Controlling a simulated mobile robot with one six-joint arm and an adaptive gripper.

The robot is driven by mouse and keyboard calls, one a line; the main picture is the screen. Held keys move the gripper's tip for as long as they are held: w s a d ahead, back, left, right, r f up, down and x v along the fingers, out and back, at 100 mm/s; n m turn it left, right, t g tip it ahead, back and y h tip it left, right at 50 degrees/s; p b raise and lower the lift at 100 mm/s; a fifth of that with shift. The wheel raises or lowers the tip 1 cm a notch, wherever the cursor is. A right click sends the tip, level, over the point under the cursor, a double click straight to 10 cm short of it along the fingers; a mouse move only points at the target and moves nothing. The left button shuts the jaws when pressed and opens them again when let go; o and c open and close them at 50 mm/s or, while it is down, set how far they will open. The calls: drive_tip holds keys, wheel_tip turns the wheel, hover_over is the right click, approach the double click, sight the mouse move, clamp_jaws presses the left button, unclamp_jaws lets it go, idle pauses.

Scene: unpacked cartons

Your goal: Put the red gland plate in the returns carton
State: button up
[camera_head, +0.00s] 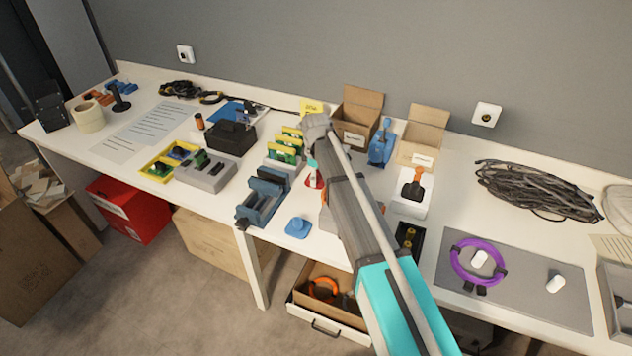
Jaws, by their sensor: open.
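A small red piece (313,181) shows on the table just left of my arm, partly covered by it. It may be the red gland plate, but its full shape is hidden. Two open cardboard cartons stand at the back: a left one (352,135) and a right one (418,152). Each has a white label on its front, too small to read, so I cannot tell which is the returns carton. My arm reaches up from the lower right across the table middle. My gripper is hidden behind the arm.
A blue rack (262,203) and a blue block (298,227) stand left of the arm. A blue item (381,145) stands between the cartons. A white tray with an orange-handled tool (413,188) lies before the right carton. A drawer (325,312) is open below.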

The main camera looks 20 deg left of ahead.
drive_tip(key=shift+c, duration=0.3)
clamp_jaws()
idle(0.5)
drive_tip(key=shift+r, duration=0.2)
wheel_tip(320, 180, up, 3)
drive_tip(key=p, duration=0.3)
drive_tip(key=s+d+r+p, duration=0.2)
drive_tip(key=s+r+p, duration=0.1)
drive_tip(key=s, duration=0.1)
drive_tip(key=s+d+r+p, duration=0.6)
drive_tip(key=s+p, duration=0.1)
drive_tip(key=shift+s+r, duration=0.3)
idle(0.4)
